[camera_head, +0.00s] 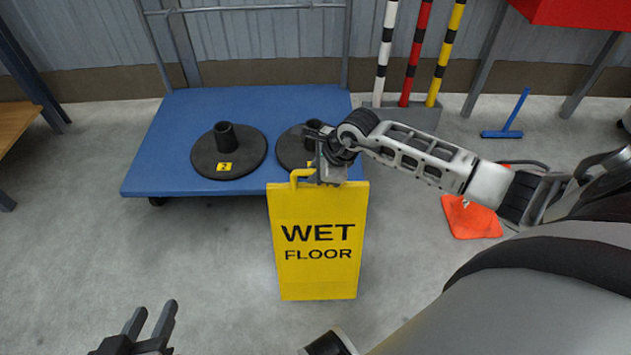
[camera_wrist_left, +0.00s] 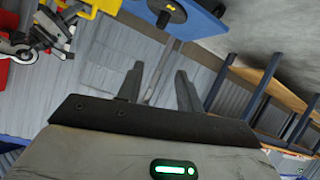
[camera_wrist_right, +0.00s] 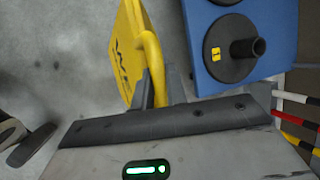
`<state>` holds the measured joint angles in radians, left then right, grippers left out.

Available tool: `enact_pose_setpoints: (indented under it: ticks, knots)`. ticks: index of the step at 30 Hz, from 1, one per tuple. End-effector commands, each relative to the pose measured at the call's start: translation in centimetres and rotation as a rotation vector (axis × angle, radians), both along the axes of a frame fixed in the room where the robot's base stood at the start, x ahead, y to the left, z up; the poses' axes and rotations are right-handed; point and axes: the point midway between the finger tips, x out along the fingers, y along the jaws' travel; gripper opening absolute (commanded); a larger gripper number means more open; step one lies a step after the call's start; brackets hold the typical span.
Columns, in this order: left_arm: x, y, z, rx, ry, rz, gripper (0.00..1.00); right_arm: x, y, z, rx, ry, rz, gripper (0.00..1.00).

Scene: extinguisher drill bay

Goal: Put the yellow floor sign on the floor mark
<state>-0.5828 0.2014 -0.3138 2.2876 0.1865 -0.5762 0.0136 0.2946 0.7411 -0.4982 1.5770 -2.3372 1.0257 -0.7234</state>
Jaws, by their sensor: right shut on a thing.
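The yellow floor sign (camera_head: 318,275) reads "WET FLOOR" and hangs upright in front of the blue platform in the head view. My right gripper (camera_head: 330,172) is shut on the handle at the sign's top. In the right wrist view the sign (camera_wrist_right: 128,50) is seen edge-on, with its handle between the fingers (camera_wrist_right: 157,88). My left gripper (camera_head: 150,325) is at the bottom left of the head view, apart from the sign, with its fingers open and empty; they also show in the left wrist view (camera_wrist_left: 158,85). I cannot make out the floor mark in any view.
A blue platform cart (camera_head: 170,150) stands behind the sign, bearing two black round bases (camera_head: 228,152). Striped posts (camera_head: 412,50) stand in a grey block behind. An orange cone (camera_head: 470,217) is at right, a blue broom (camera_head: 502,133) farther back. Floor at left is clear.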

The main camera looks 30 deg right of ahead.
Motion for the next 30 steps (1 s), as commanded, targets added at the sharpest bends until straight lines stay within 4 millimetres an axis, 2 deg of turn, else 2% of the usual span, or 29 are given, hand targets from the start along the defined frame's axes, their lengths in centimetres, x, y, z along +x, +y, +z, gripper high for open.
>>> enact_pose_setpoints:
  ticks: [6, 9, 13, 14, 16, 25, 30]
  knots:
    - [0.1, -0.3, 0.2, -0.023, -0.042, -0.001, 0.36, 0.3, -0.1, -2.8, 0.002, -0.005, -0.001, 0.0]
    - [0.1, -0.6, 1.0, -0.034, -0.064, -0.007, 0.36, 0.3, -0.1, -3.2, 0.0, -0.007, -0.001, 0.0]
    - [-0.1, -0.7, 1.2, -0.034, -0.064, -0.012, 0.36, 0.3, -0.1, -3.1, 0.0, -0.006, 0.0, 0.0]
    - [-0.1, -0.7, 1.1, -0.034, -0.063, -0.012, 0.36, 0.1, -0.1, -3.3, -0.002, -0.001, 0.0, 0.17]
    - [-0.1, -0.6, 1.0, -0.032, -0.061, -0.012, 0.36, 0.1, -0.1, -3.3, -0.001, 0.0, 0.001, 0.36]
    - [-0.1, -0.4, 0.8, -0.026, -0.056, -0.009, 0.36, 0.1, -0.1, -3.1, -0.002, -0.001, 0.0, 0.36]
    - [-0.1, -0.2, 1.2, -0.014, -0.04, -0.008, 0.36, -0.6, -0.6, -1.4, -0.004, -0.001, 0.001, 0.36]
